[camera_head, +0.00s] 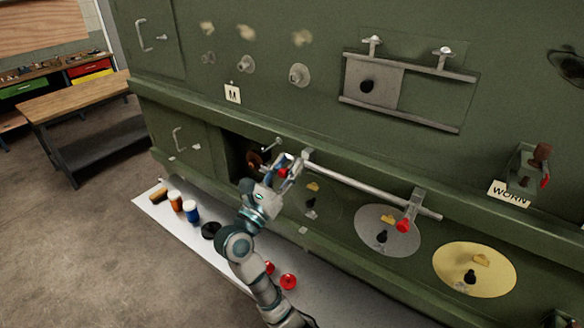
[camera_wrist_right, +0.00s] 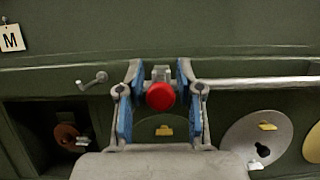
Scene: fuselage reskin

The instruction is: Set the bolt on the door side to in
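A red-knobbed bolt (camera_wrist_right: 160,96) sits in a grey bracket at the left end of a metal rod (camera_head: 365,187), on the side of the dark opening. My right gripper (camera_head: 283,170) is at this bolt. In the right wrist view its blue-padded fingers (camera_wrist_right: 157,110) stand open on either side of the red knob, with a small gap on each side. In the head view the gripper partly hides this knob. A second red-knobbed bolt (camera_head: 403,226) sits in a bracket near the rod's right end. How far either bolt is in I cannot tell. My left gripper is not in view.
The dark opening (camera_head: 234,148) and a small lever (camera_wrist_right: 92,82) lie left of the gripper. Round grey (camera_head: 388,231) and yellow (camera_head: 474,269) plates are at the right. A white mat (camera_head: 152,202) with jars and red caps lies below. A workbench (camera_head: 80,95) stands far left.

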